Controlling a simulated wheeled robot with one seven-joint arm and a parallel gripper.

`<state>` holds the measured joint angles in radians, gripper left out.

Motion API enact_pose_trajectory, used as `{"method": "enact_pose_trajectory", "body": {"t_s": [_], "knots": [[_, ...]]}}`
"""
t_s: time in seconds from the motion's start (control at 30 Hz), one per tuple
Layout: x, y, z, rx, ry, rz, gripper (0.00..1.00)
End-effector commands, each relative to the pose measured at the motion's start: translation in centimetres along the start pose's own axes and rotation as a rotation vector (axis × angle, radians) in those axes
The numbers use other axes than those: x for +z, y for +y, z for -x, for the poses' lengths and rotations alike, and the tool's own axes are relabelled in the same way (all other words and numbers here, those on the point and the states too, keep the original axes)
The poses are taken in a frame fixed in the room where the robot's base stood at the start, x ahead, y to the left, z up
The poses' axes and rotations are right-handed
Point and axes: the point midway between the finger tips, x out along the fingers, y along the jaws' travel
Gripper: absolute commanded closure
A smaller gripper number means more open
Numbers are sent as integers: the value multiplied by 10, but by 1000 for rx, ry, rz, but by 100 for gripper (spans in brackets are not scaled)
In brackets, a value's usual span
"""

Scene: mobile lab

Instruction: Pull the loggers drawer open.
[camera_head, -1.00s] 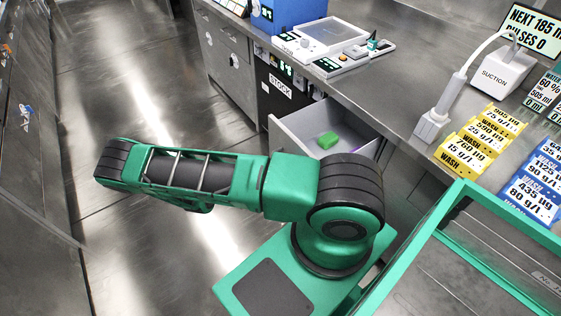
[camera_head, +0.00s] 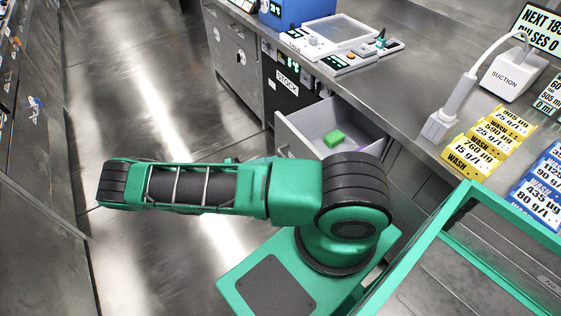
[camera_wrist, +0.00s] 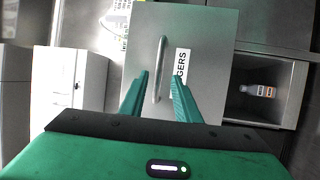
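In the wrist view, a grey drawer front (camera_wrist: 205,55) carries a label (camera_wrist: 181,69) whose visible letters read "GERS", turned sideways. Its bar handle (camera_wrist: 161,60) stands in front of the panel. My gripper (camera_wrist: 160,88) is open, with one green finger on each side of the handle's lower part. I cannot tell whether the fingers touch it. My arm hides most of my gripper there.
In the wrist view, an open compartment (camera_wrist: 285,112) with a small bottle (camera_wrist: 257,90) lies right of the panel; a white unit (camera_wrist: 85,78) lies left. In the head view, the counter (camera_head: 405,95) bears a suction unit (camera_head: 512,75) and yellow cards (camera_head: 490,140). The floor (camera_head: 125,90) at left is clear.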

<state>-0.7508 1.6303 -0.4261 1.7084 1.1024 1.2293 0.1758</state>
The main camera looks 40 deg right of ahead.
Motion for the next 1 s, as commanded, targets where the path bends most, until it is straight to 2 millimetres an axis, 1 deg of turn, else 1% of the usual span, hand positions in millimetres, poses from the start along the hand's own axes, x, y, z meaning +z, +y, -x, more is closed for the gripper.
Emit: {"method": "enact_pose_trajectory", "body": {"t_s": [0.03,0.13,0.3,0.4,1.0], "knots": [[-1,-1,10,2,5,-4,71],[0,-1,27,1,5,-2,71],[0,-1,44,2,2,0,71],[0,-1,50,0,1,0,71],[0,0,51,-2,-2,3,71]]}}
